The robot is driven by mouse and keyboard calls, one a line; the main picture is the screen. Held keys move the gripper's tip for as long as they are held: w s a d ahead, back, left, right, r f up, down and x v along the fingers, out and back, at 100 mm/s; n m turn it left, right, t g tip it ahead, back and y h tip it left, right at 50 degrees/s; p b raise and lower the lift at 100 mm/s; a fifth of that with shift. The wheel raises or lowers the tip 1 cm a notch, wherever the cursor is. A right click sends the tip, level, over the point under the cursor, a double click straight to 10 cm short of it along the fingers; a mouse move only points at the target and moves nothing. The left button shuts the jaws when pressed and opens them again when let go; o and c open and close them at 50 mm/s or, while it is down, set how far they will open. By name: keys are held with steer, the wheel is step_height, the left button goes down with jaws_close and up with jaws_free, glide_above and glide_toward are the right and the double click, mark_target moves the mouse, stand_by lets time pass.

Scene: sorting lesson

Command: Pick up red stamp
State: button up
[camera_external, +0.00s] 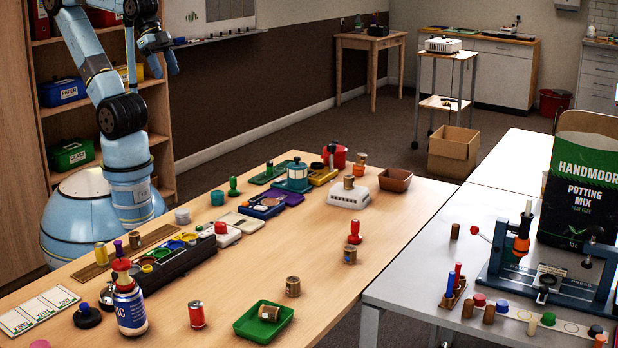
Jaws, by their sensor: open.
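A red stamp (354,231) with a rounded knob handle stands upright on the wooden table, right of the middle. A small brown cylinder (350,255) is just in front of it, and the two nearly overlap in this view. My gripper (175,55) is raised high at the upper left, over the far left side and well away from the stamp. Its fingers are apart with nothing seen between them.
A green tray (248,327) with a brown cylinder in it lies at the front. A red can (196,314), a blue-and-white bottle (130,312) and a black organiser (165,270) stand to the left. The table around the stamp is mostly clear.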

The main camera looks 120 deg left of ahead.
steer(key=w+d+f+n+g+h, duration=0.1)
steer(key=w+d+f+n+h, duration=0.2)
steer(key=w, duration=0.7)
steer(key=w+d+f+n+h, duration=0.1)
steer(key=w+f+n+h, duration=0.3)
steer(key=w, duration=0.7)
steer(key=w+d+f+n+g+h, duration=0.15)
steer(key=w+n+h, duration=0.35)
steer(key=w, duration=0.5)
steer(key=w+a+f+n+t+h, duration=0.1)
steer(key=w+a+f+n+t, duration=0.3)
steer(key=w, duration=0.3)
steer(key=w+a+f+n+t, duration=0.2)
steer(key=w+a+f+n, duration=0.3)
steer(key=w+f, duration=0.25)
steer(key=n+t+y, duration=0.4)
steer(key=n+t, duration=0.2)
steer(key=n, duration=0.3)
glide_toward(358, 228)
step_height(358, 228, up, 7)
steer(key=w+d, duration=0.2)
steer(key=w, duration=0.1)
step_height(358, 228, down, 8)
steer(key=shift+s+a+r, duration=0.15)
steer(key=shift+r, duration=0.05)
steer(key=shift+x, duration=0.95)
steer(key=shift+r+x, duration=0.2)
steer(key=shift+x, duration=2.6)
